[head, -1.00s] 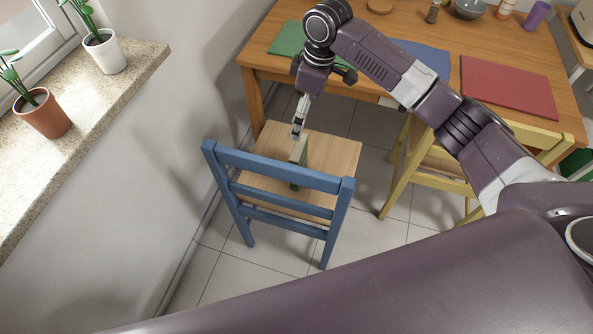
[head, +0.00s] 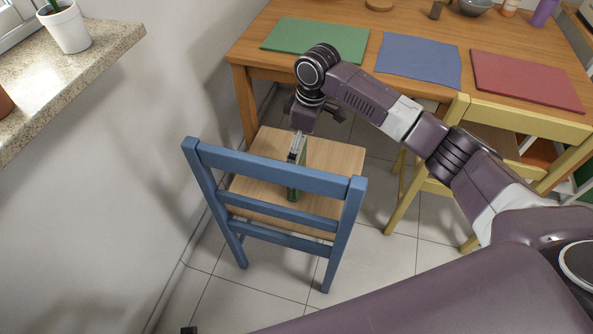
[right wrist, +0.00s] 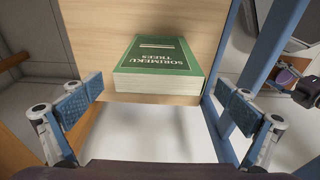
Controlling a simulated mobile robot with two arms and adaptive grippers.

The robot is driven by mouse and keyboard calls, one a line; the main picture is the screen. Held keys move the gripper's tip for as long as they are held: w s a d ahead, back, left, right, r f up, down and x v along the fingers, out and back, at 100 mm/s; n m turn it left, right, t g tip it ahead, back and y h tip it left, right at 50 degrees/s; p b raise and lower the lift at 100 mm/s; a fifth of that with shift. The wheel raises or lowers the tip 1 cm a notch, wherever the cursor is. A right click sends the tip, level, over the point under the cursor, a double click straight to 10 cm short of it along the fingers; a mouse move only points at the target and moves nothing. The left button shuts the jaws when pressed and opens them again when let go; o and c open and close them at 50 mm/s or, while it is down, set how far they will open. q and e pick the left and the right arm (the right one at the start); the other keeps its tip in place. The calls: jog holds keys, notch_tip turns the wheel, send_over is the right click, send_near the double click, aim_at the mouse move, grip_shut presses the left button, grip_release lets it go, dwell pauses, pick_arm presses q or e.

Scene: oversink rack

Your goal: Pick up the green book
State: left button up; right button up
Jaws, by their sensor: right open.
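My right gripper (head: 297,150) is over the seat, close to the book. In the right wrist view its two blue-padded fingers (right wrist: 158,104) are wide apart, with the book ahead between them and no visible contact. My left gripper is not in view.
A wooden table (head: 249,58) with green (head: 315,37), blue (head: 418,60) and red (head: 527,82) mats stands behind. A yellow chair (head: 520,122) is to the right. The wall and stone windowsill (head: 100,45) are at the left. Tiled floor is clear between the chairs.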

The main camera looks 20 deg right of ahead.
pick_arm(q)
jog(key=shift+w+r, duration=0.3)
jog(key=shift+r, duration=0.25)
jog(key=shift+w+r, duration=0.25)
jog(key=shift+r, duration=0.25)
pick_arm(e)
notch_tip(320, 180, down, 3)
jog(key=shift+w+a+r, duration=0.1)
jog(key=shift+a, duration=0.05)
jog(key=shift+c, duration=0.3)
jog(key=c, duration=1.9)
